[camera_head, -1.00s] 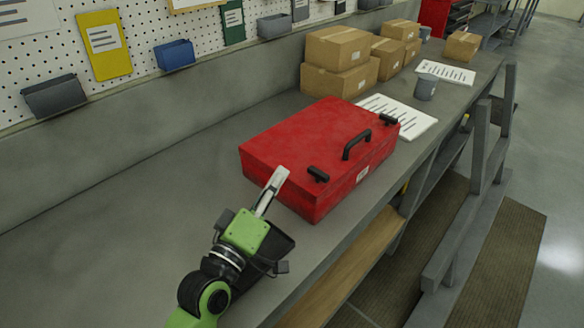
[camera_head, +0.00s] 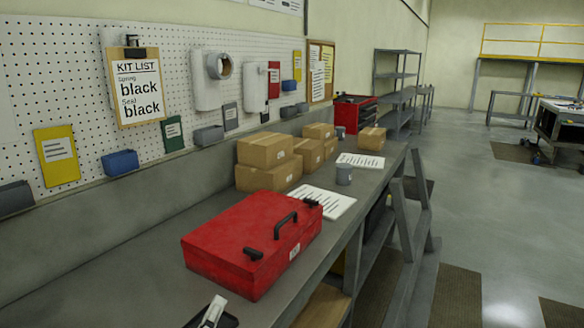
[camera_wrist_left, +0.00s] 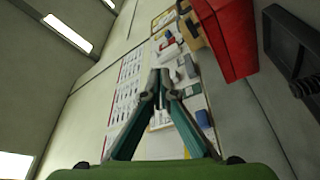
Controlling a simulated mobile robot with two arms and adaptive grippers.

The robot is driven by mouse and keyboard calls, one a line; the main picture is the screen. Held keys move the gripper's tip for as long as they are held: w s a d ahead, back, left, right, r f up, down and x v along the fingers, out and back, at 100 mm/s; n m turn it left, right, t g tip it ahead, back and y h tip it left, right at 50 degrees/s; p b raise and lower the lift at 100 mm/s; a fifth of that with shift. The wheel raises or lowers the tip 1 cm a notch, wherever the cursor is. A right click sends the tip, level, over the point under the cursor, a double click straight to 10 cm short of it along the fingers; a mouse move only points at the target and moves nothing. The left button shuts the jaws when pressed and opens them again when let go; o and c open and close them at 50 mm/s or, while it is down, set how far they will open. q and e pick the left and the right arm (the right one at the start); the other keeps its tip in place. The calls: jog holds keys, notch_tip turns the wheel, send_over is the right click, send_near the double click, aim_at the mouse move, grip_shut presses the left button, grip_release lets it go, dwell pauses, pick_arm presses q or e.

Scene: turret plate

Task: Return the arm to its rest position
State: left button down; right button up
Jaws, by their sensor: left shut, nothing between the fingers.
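My left gripper (camera_head: 212,311) shows at the bottom edge of the head view, in front of the red case (camera_head: 250,240). Only its fingertip part is visible there. In the left wrist view the fingers of my left gripper (camera_wrist_left: 160,88) meet at their tips with nothing between them. The red case is closed, with a black handle and black latches, and lies on the grey workbench (camera_head: 120,270). Its red side also appears at the top of the left wrist view (camera_wrist_left: 228,35). The gripper is apart from the case in the wrist view. My right gripper is not visible.
Cardboard boxes (camera_head: 268,150), a grey cup (camera_head: 344,175) and paper sheets (camera_head: 322,201) stand behind the case. A pegboard (camera_head: 90,100) with a kit list (camera_head: 137,92) and bins runs along the wall. The bench left of the case is clear. Open floor (camera_head: 480,220) lies right.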

pick_arm(q)
jog(key=s+d+f+m+g, duration=0.1)
jog(key=s+f+m+g, duration=0.25)
jog(key=f, duration=0.45)
jog(key=s+f+m+g, duration=0.3)
jog(key=s+f+g, duration=0.2)
jog(key=f, duration=0.3)
jog(key=s+a+f+m+g+y, duration=0.2)
jog(key=s+a+f+g, duration=0.25)
jog(key=s, duration=0.35)
jog(key=s+a+f+m+g+y, duration=0.3)
jog(key=s+f, duration=0.3)
jog(key=s, duration=0.3)
notch_tip(320, 180, down, 27)
jog(key=s+g, duration=0.1)
jog(key=s, duration=0.1)
jog(key=s+a+f+g, duration=0.1)
jog(key=s+a+f, duration=0.1)
jog(key=s+f, duration=1.3)
jog(key=shift+s+a+f, duration=0.3)
jog(key=shift+s+f, duration=0.1)
jog(key=shift+s, duration=0.6)
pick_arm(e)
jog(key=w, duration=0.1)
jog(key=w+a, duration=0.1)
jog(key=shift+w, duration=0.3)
